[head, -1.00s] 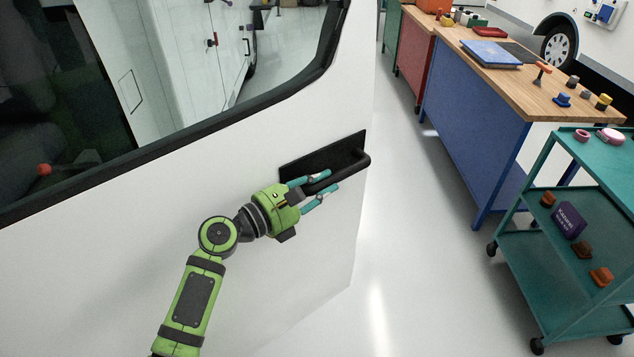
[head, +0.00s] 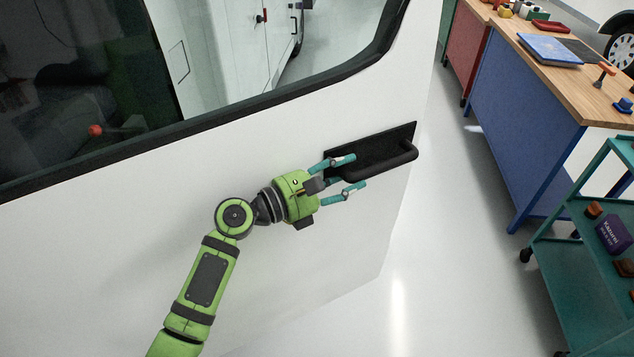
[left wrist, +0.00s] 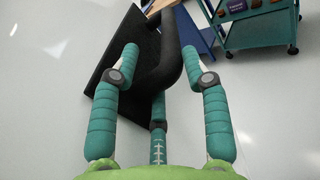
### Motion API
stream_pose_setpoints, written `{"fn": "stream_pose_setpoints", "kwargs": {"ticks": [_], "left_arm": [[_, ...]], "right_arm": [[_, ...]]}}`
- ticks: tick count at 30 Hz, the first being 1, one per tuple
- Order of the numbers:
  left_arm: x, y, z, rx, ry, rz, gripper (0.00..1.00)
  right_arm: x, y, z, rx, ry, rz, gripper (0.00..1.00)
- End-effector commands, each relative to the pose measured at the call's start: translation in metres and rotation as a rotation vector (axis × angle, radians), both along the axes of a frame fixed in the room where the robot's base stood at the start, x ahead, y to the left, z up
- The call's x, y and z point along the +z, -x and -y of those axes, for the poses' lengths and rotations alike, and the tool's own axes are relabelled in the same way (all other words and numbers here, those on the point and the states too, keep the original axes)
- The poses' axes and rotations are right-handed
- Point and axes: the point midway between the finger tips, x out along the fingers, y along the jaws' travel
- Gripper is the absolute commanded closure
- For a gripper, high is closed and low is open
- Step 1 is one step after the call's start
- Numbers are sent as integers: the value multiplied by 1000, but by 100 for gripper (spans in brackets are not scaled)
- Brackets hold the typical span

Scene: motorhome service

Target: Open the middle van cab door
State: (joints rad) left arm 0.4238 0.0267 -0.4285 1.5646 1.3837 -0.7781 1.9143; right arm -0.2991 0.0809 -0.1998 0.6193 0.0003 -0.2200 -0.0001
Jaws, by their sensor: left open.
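The white van cab door (head: 120,215) with its dark-framed window fills the left and middle of the head view. Its right and lower edges stand against open floor, with no van body beside them. A black bar handle (head: 398,160) on a black plate sits near the right edge. My green left gripper (head: 355,172) has its teal fingers open at the near, left end of the handle. In the left wrist view, the handle bar (left wrist: 172,45) runs between the spread fingers (left wrist: 160,55), with gaps visible at both sides. My right gripper is out of view.
A blue workbench (head: 520,140) with a wooden top stands beyond the door at the right. A teal shelf cart (head: 560,245) holding small items stands in front of it. Clear grey floor (head: 440,240) lies between the door and these.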

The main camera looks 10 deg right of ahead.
Motion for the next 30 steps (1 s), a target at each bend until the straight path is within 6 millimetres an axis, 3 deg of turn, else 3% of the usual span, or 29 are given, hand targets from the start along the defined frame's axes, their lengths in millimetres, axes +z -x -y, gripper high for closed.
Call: {"fn": "stream_pose_setpoints", "kwargs": {"ticks": [1,6,12,30], "left_arm": [[-1,3,-14,8,-4,2,55],[0,17,-47,9,-1,3,55],[1,28,-71,8,1,2,55],[2,33,-85,9,2,1,55]], "right_arm": [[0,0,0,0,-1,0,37],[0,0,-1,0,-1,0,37],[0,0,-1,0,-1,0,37],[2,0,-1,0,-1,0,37]]}}
